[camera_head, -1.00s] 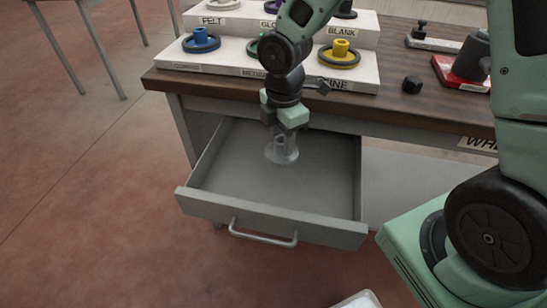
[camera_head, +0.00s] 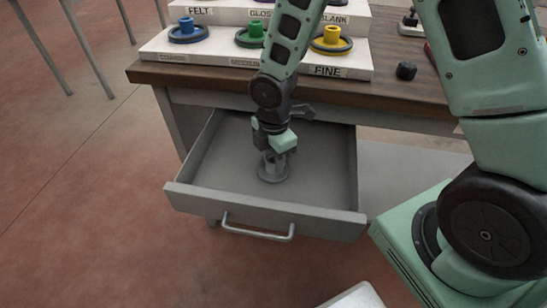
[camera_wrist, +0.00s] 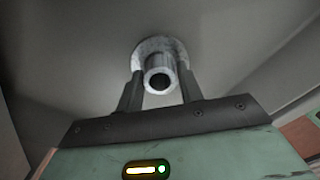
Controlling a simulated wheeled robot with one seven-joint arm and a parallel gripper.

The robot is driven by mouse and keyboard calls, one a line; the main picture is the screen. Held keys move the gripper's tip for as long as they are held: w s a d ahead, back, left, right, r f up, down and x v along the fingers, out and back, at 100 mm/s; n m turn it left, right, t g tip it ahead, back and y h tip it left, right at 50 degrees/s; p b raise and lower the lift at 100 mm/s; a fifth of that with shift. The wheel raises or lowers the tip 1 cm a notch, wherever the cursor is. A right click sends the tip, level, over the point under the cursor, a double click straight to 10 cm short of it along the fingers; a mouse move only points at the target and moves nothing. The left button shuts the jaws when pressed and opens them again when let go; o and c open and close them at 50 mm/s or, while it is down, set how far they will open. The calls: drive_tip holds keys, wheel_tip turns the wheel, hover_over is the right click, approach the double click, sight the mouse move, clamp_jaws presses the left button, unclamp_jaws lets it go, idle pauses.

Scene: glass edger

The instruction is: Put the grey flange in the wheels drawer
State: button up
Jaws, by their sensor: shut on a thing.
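The grey flange (camera_head: 272,172) is a round disc with a tubular hub, seen low inside the open drawer (camera_head: 315,197). My gripper (camera_head: 274,155) points down into the drawer and is shut on the flange's hub. In the wrist view the flange (camera_wrist: 160,72) stands between the two fingers (camera_wrist: 158,92), its hub facing the camera. The flange is upright and close to the drawer floor; I cannot tell whether it touches it. The drawer is otherwise empty, and no label shows on its front.
The wooden desk top (camera_head: 190,76) overhangs the drawer's back. On it a white stepped rack (camera_head: 215,58) holds blue, green and yellow hubbed wheels, with a small black nut (camera_head: 406,71) to the right.

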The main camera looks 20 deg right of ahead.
drive_tip(key=shift+f, duration=0.15)
drive_tip(key=o, duration=1.2)
wheel_tip(320, 180, up, 12)
drive_tip(key=p, duration=0.3)
drive_tip(key=s+a+r+m, duration=0.2)
drive_tip(key=s+r+m, duration=0.1)
drive_tip(key=s, duration=0.3)
drive_tip(key=s+a+r+m, duration=0.2)
drive_tip(key=s+m, duration=0.3)
drive_tip(key=s, duration=0.2)
drive_tip(key=s+a+r+m, duration=0.2)
drive_tip(key=s+r+m, duration=0.1)
drive_tip(key=s, duration=0.3)
drive_tip(key=shift+s+a+r+m+y, duration=0.2)
drive_tip(key=shift+s+r+m+y, duration=0.15)
drive_tip(key=shift+m, duration=0.35)
